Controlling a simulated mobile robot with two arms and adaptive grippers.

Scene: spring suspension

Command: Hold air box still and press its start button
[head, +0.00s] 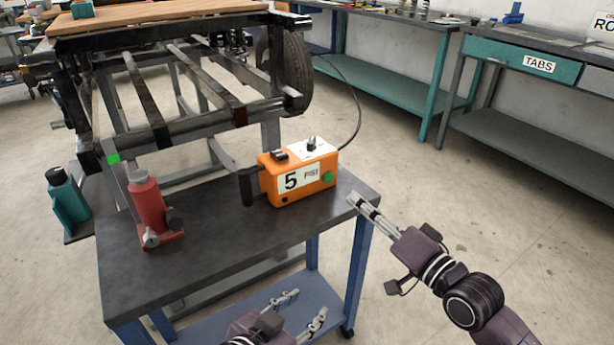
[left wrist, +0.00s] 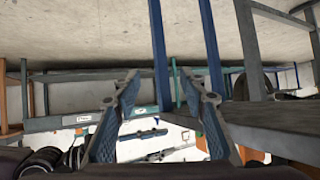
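The orange air box (head: 298,178) stands upright on the dark tabletop (head: 230,236), with a "5 PSI" label on its front. A round green button (head: 328,177) is on the front face at the right. A black handle (head: 246,187) sticks out at its left. My left gripper (head: 299,310) is open and empty in front of the table's near edge, apart from the box; its spread fingers also fill the left wrist view (left wrist: 160,115). My right gripper (head: 363,204) is by the table's right corner, right of the box and not touching it. Its finger gap is unclear.
A red bottle jack (head: 147,205) stands on the tabletop at the left. A wheeled chassis frame (head: 180,95) is behind the table. A black hose (head: 357,105) rises behind the box. The tabletop in front of the box is clear.

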